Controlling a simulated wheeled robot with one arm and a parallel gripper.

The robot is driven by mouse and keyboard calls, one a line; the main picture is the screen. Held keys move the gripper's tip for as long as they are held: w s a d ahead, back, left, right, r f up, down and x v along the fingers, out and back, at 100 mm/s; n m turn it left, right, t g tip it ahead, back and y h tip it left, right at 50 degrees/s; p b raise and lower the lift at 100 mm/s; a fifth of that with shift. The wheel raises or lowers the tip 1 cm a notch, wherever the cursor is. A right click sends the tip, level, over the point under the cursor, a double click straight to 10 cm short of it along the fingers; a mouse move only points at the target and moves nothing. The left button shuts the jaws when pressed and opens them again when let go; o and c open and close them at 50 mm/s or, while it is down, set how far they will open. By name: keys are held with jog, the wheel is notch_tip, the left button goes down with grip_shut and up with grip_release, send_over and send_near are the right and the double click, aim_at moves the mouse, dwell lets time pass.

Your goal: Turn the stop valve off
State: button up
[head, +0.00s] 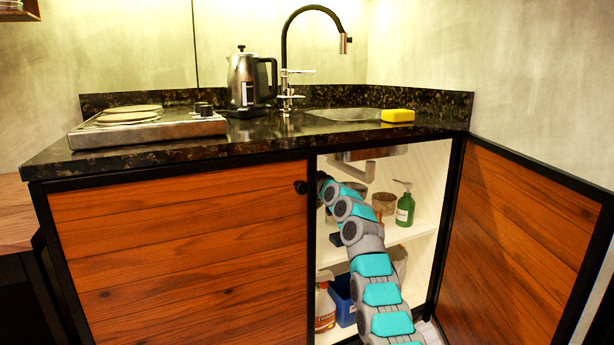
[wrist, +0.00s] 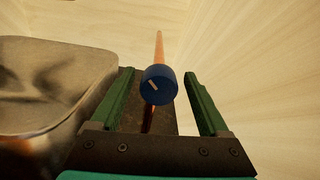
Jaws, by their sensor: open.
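The stop valve shows in the wrist view as a round dark blue knob (wrist: 159,86) with a small pale slanted mark on its face. A copper-coloured pipe (wrist: 159,48) runs behind it. My gripper (wrist: 157,82) is open, with one green finger on each side of the knob and a visible gap to the right finger. I cannot tell whether either finger touches the knob. In the head view my arm reaches into the open cabinet under the sink, and the valve and my gripper are hidden there.
A grey rounded object (wrist: 50,85) sits close to the left finger. The cabinet holds a green bottle (head: 405,210), a blue bin (head: 342,298) and a spray bottle (head: 325,306). The open door (head: 530,230) stands at the right. A drain pipe (head: 352,170) hangs under the sink.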

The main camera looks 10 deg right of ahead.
jog(key=shift+w, duration=0.1)
grip_shut()
dwell(0.8)
